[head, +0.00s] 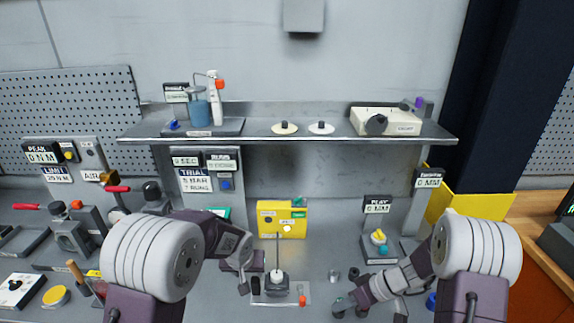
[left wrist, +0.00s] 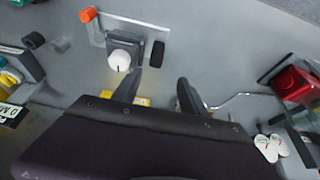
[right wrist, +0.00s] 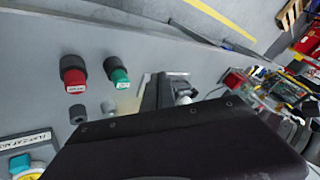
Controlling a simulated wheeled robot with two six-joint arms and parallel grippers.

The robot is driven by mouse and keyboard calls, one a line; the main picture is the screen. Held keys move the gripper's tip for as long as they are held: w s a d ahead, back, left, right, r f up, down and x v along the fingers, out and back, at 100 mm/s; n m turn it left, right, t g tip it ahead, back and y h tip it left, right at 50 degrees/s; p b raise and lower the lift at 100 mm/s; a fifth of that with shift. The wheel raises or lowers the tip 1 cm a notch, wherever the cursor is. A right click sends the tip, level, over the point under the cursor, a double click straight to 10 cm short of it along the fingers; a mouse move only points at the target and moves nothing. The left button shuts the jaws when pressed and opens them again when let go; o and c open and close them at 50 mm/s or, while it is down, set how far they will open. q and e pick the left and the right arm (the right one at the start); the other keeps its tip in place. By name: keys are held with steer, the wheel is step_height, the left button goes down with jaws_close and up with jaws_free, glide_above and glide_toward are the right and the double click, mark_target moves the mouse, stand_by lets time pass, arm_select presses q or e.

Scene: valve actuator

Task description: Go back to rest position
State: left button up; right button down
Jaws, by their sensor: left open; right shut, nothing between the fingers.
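My left gripper (head: 246,277) is low over the bench in the head view, just left of a small grey valve fixture (head: 277,284) with a thin upright stem. In the left wrist view its two fingers (left wrist: 157,88) are spread and empty, with the fixture's block and white round top (left wrist: 120,60) just beyond the left finger. My right gripper (head: 350,303) is low over the bench at the front, right of the fixture. In the right wrist view its fingers (right wrist: 160,92) are together with nothing seen between them.
A red-capped part (right wrist: 73,75) and a green-capped part (right wrist: 118,72) stand near my right gripper. A yellow box (head: 282,220) stands behind the fixture. A shelf (head: 380,140) crosses above the bench. Tools and gauges crowd the left; a yellow panel (head: 475,197) stands at right.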

arm_select(q)
steer(key=s+a+r+n+b, duration=0.2)
steer(key=s+a, duration=0.5)
steer(key=s, duration=0.1)
arm_select(e)
steer(key=s+a+r+n+g+h, duration=0.1)
steer(key=s+a+r+n+h, duration=0.25)
steer(key=s, duration=0.45)
arm_select(q)
steer(key=s+f+m+g, duration=0.1)
steer(key=s+f+g, duration=0.2)
steer(key=s, duration=1)
steer(key=shift+d+m, duration=0.3)
steer(key=shift+m, duration=0.1)
arm_select(e)
steer(key=s+d+m+h, duration=0.3)
steer(key=s+d+m, duration=0.2)
steer(key=m, duration=0.5)
steer(key=shift+d+f, duration=0.45)
steer(key=shift+d, duration=0.25)
